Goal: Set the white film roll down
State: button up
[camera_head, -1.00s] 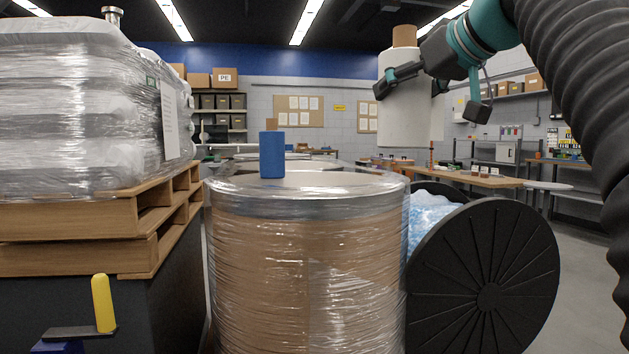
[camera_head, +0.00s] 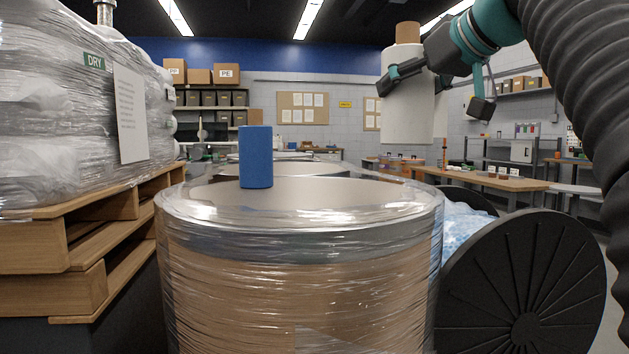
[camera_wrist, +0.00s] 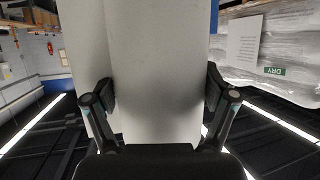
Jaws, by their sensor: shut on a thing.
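The white film roll (camera_head: 406,112) is upright in the head view, with a brown core (camera_head: 408,33) showing at its top. My gripper (camera_head: 432,82) is shut on it and holds it in the air, above and behind the right side of the wrapped drum (camera_head: 300,285). In the wrist view the roll (camera_wrist: 155,70) fills the middle, between the two fingers of my gripper (camera_wrist: 158,95). The roll's bottom end is clear of any surface in the head view.
A blue cylinder (camera_head: 256,158) stands on the left of the drum's lid; the lid's right side is clear. Wrapped sacks (camera_head: 60,110) on a wooden pallet (camera_head: 85,250) stand at the left. A large black reel (camera_head: 525,290) is at the right. A table (camera_head: 480,180) stands behind.

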jog(key=shift+w+a+f+b, duration=0.6)
jog(key=shift+a+f+b, duration=0.2)
jog(key=shift+a+f, duration=0.95)
jog(key=shift+w+a+f+b, duration=0.65)
jog(key=shift+a+f+b, duration=0.1)
jog(key=shift+a+f, duration=1.05)
jog(key=shift+w+a+f+b, duration=0.6)
jog(key=shift+a+f+b, duration=0.2)
jog(key=shift+a+f, duration=0.95)
jog(key=shift+d+f, duration=0.1)
jog(key=shift+f, duration=0.1)
jog(key=o, duration=1.6)
